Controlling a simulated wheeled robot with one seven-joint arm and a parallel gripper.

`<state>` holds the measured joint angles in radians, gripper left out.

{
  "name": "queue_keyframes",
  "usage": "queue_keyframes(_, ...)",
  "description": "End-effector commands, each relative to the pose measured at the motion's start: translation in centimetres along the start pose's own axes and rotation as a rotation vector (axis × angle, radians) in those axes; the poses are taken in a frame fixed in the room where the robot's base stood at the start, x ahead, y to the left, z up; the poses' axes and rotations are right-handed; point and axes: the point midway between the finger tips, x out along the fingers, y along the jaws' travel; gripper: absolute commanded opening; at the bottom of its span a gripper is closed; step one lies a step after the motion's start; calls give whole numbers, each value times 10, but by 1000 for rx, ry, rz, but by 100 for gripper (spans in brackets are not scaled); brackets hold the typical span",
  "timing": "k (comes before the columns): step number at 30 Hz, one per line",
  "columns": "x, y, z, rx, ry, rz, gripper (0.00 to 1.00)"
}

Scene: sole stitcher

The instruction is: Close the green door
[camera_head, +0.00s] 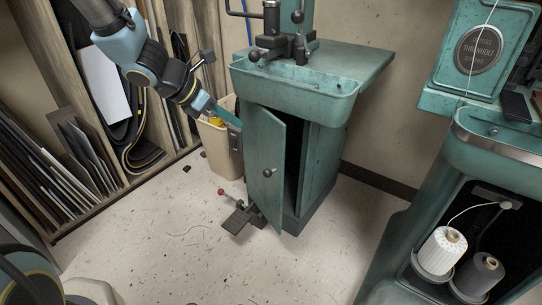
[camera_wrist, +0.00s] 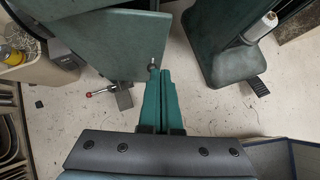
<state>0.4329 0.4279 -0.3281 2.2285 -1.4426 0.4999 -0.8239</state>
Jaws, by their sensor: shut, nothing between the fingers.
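The green door (camera_head: 262,160) is a flat teal panel on the pedestal cabinet (camera_head: 318,165) in the middle of the head view. It stands ajar, with a dark gap to its right. A small round knob (camera_head: 267,173) is on its face. In the wrist view the door (camera_wrist: 110,42) fills the upper left, and its knob (camera_wrist: 155,65) shows just beyond the fingertips. My gripper (camera_head: 236,121) is beside the upper left of the door; its green fingers also show in the wrist view (camera_wrist: 160,76). The fingers are shut together and empty. I cannot tell whether they touch the door.
A beige bin (camera_head: 220,150) stands behind my gripper. A red-knobbed pedal (camera_head: 240,215) is on the floor by the door. A rack of sheets (camera_head: 70,150) is at left. Another teal machine with thread spools (camera_head: 440,250) is at right. The floor (camera_head: 190,250) in front is mostly clear.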

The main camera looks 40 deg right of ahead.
Motion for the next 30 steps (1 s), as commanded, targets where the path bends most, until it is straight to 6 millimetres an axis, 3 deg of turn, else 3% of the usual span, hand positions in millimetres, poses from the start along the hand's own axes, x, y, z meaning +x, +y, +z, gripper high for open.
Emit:
queue_keyframes(8,8,2,-2,11,-31,12,0)
queue_keyframes(23,104,3,-2,9,-28,9,0)
queue_keyframes(25,108,3,12,13,-30,11,0)
queue_keyframes(30,121,3,26,12,-29,11,0)
